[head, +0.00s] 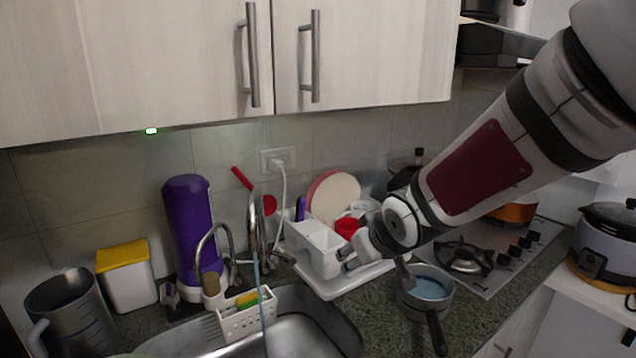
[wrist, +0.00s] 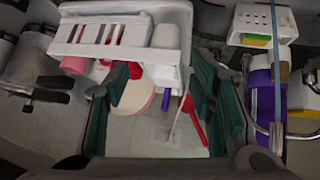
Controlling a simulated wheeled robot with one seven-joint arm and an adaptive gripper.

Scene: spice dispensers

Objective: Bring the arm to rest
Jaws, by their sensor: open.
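My arm reaches in from the upper right of the head view, and my gripper (head: 352,256) hangs over the front right of the white dish rack (head: 328,291). In the wrist view my gripper (wrist: 158,76) shows two dark green finger pads spread wide apart, with nothing held between them. The dish rack (wrist: 178,12) lies beyond the fingers there, with a pale round plate and a red-handled utensil (wrist: 190,112) visible in the gap. I cannot tell whether the fingers touch the rack. No spice dispenser can be made out.
A pan (head: 428,290) with blue inside stands right of the rack, before the gas stove (head: 466,258). The sink (head: 312,326), faucet (head: 254,225), purple bottle (head: 188,222) and grey jug (head: 72,312) are left. Cabinets (head: 365,55) hang above.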

